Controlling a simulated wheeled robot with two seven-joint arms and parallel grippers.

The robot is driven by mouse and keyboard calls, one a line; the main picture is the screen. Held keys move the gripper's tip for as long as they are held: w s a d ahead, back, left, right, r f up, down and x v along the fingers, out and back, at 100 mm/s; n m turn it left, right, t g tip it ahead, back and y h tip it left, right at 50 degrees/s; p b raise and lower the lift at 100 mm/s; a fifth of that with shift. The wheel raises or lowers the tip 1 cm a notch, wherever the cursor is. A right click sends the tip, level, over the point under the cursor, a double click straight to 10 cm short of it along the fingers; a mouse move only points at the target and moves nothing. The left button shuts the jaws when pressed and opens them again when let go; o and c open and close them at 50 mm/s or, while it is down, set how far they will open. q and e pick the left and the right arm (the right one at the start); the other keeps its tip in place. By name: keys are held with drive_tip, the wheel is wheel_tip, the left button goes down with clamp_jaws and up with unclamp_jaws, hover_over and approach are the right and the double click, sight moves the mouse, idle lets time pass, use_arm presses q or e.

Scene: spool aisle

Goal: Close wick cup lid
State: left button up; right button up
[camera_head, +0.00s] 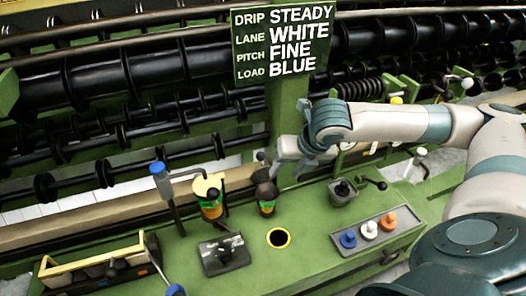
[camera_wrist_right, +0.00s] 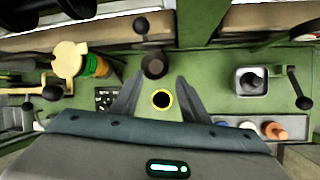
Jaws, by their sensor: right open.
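The left cup (camera_head: 211,211) has a cream disc-like lid (camera_head: 207,186) on top, which in the right wrist view (camera_wrist_right: 68,60) sits to the left of the banded body (camera_wrist_right: 97,66). The right cup (camera_head: 266,208) has a dark brown top, seen from above in the right wrist view (camera_wrist_right: 155,66). My right gripper (camera_head: 277,158) is open and empty, above and near the dark cup. My left gripper is out of view.
A black-centred yellow ring (camera_head: 278,238) lies in front of the dark cup. A blue-topped lever (camera_head: 160,170), a black switch plate (camera_head: 224,254), a cranked box (camera_head: 343,192) and a knob panel (camera_head: 369,232) surround it. A sign (camera_head: 283,45) stands behind.

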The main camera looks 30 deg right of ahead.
sight(262, 154)
drive_tip(key=w, duration=0.3)
drive_tip(key=w+p, duration=0.1)
drive_tip(key=w, duration=0.2)
drive_tip(key=w+a+p, duration=0.1)
drive_tip(key=w, duration=0.2)
drive_tip(key=shift+w+r, duration=0.1)
drive_tip(key=shift+w, duration=0.15)
drive_tip(key=shift+w+f+p, duration=0.2)
drive_tip(key=shift+f+p, duration=0.3)
drive_tip(key=shift+f, duration=0.15)
clamp_jaws()
